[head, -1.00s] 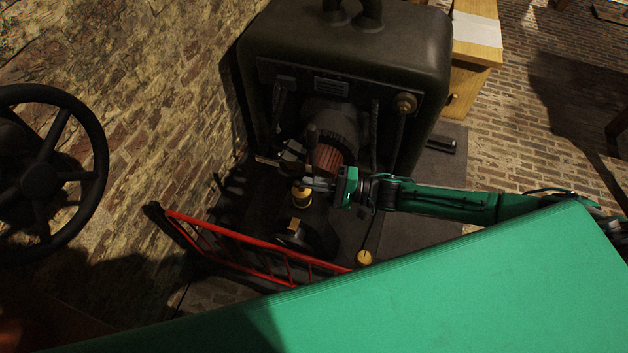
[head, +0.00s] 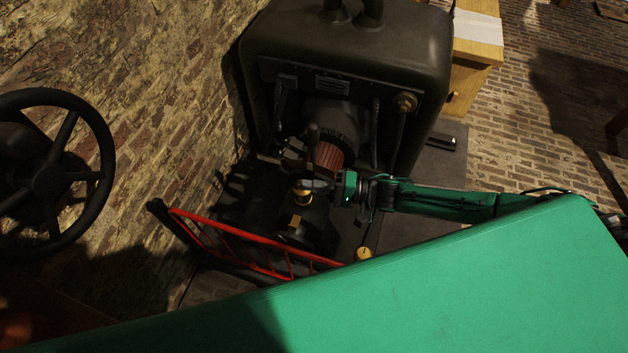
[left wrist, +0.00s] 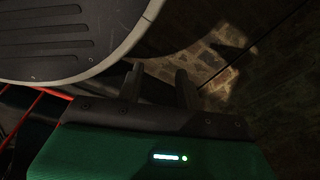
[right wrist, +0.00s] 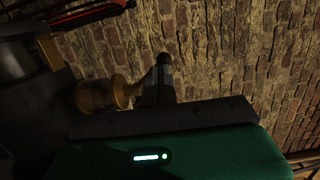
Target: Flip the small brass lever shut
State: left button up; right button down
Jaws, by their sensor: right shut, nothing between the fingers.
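A small brass fitting (head: 302,195) sits on top of the dark machine in the head view. It also shows in the right wrist view (right wrist: 98,95), with a short brass arm reaching toward my fingers. I take this for the lever; its exact position is hard to tell in the dark. My right gripper (head: 318,186) is shut and empty, right beside the brass fitting. In the right wrist view its fingers (right wrist: 163,72) are together, close to the brass arm; contact cannot be told. My left gripper (left wrist: 160,78) is open and empty, and is outside the head view.
A large dark generator housing (head: 345,55) stands behind the machine. A red railing (head: 235,248) runs in front, with a brass knob (head: 364,254) near its right end. A black handwheel (head: 50,180) is at the left by the brick wall. A wooden cabinet (head: 476,65) stands behind right.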

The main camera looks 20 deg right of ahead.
pick_arm(q)
jog(key=s+a+f+p, duration=0.1)
jog(key=s+f+p, duration=0.1)
jog(key=s, duration=0.4)
jog(key=shift+a+f+p, duration=0.35)
pick_arm(e)
jog(key=shift+s+a+f+n+h, duration=0.3)
jog(key=shift+f+n, duration=0.1)
jog(key=shift+n, duration=0.9)
jog(key=shift+s+a+f+n+h, duration=0.15)
jog(key=shift+s+f+n, duration=0.2)
jog(key=shift+n, duration=0.95)
jog(key=shift+s+a+f+n+h, duration=0.25)
jog(key=shift+f+n, duration=0.15)
jog(key=shift+n, duration=0.9)
pick_arm(q)
jog(key=shift+w+d+r+b, duration=0.15)
jog(key=shift+w+b, duration=0.6)
jog(key=shift+w, duration=0.4)
pick_arm(e)
jog(key=v, duration=1.4)
pick_arm(q)
jog(key=shift+s, duration=0.1)
pick_arm(e)
jog(key=shift+f, duration=0.1)
